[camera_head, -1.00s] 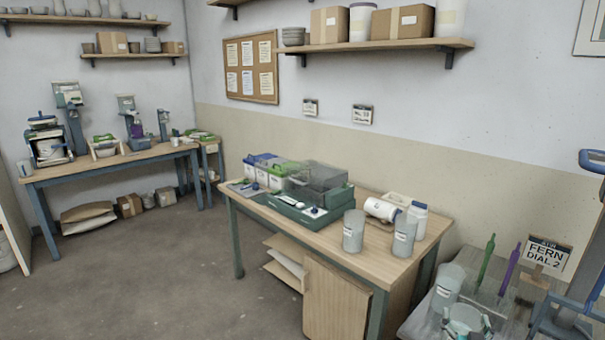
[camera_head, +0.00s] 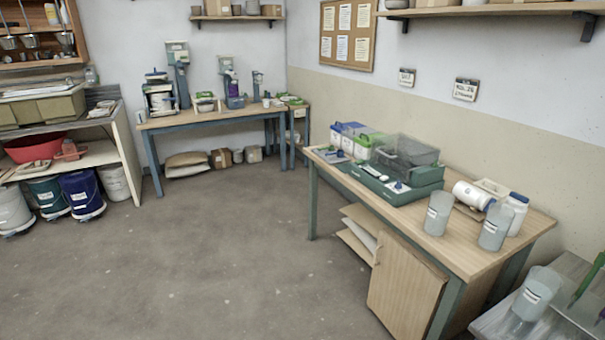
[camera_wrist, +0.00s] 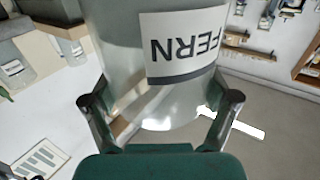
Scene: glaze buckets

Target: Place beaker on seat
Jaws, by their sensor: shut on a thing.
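My gripper (camera_wrist: 162,100) is shut on a translucent beaker (camera_wrist: 120,55), one finger on each side of it. The beaker has a white label reading FERN, upside down in the wrist view, and its upper part in that view is cut off by the frame. Two similar labelled beakers stand on the wooden table, a left one (camera_head: 438,214) and a right one (camera_head: 494,228). Another labelled beaker (camera_head: 536,292) is at the bottom right. I cannot make out a seat in the current views.
The wooden table (camera_head: 470,258) also carries a green device (camera_head: 395,190), lidded tubs, a lying white jar (camera_head: 472,195) and an upright one (camera_head: 517,208). A grey bench (camera_head: 570,310) is at bottom right. Buckets (camera_head: 80,195) stand at left. The middle floor is clear.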

